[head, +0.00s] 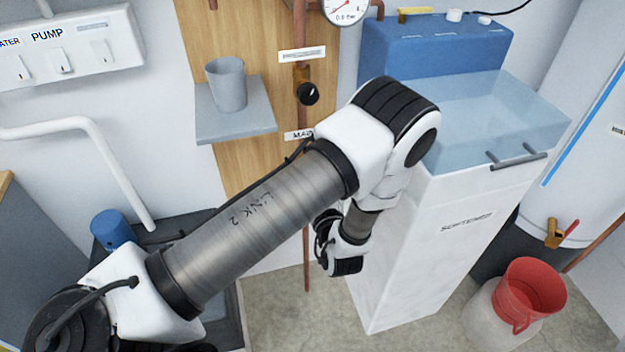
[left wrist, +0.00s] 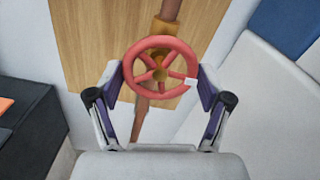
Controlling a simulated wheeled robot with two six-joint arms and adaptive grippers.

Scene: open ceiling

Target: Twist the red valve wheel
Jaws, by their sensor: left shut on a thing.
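The red valve wheel (left wrist: 160,74) is in the middle of the left wrist view. It is round and spoked, with a brass hub and a small white mark on the right of its rim. It sits on a copper pipe (left wrist: 140,122) in front of a wooden board. My left gripper (left wrist: 163,82) is shut on the wheel, one finger at each side of the rim. In the head view my left arm covers the wheel, and the fingers are hidden too. My right gripper is in neither view.
A white softener cabinet (head: 395,265) stands close to the right of my left wrist. A shelf (head: 240,122) with a grey cup (head: 227,85) juts out above the arm. A red bucket (head: 528,292) is at the lower right. Bare floor (head: 275,310) shows below.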

